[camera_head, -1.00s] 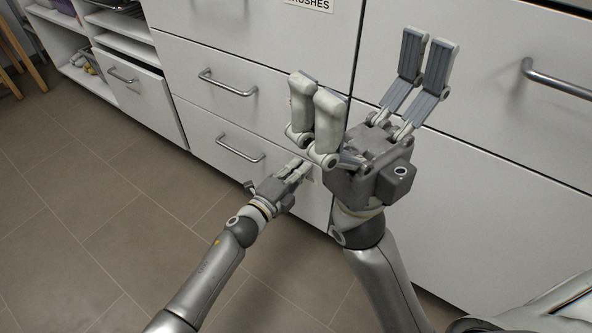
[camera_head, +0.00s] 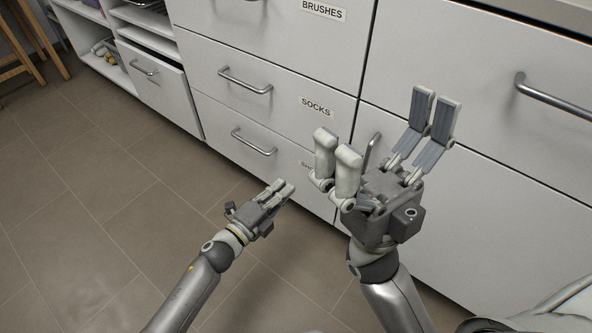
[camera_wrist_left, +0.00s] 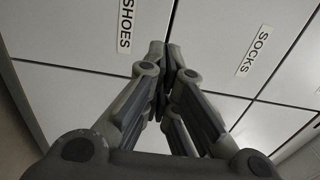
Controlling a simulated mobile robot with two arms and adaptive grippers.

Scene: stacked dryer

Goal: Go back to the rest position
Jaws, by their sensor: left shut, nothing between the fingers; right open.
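My left gripper (camera_head: 284,187) is low in the middle of the head view, above the floor and in front of the drawers. It is shut and empty. Its closed fingers also show in the left wrist view (camera_wrist_left: 166,62), pointing toward the drawer fronts. My right gripper (camera_head: 388,142) is right of the middle in the head view, with its fingers pointing up and spread wide. It is open and empty, in front of the white cabinet.
White drawers with bar handles stand ahead: the socks drawer (camera_head: 240,110) and a lower drawer (camera_head: 225,140), labelled shoes in the wrist view. A shelf unit (camera_head: 95,35) is at far left. Tiled floor (camera_head: 90,220) is clear at left.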

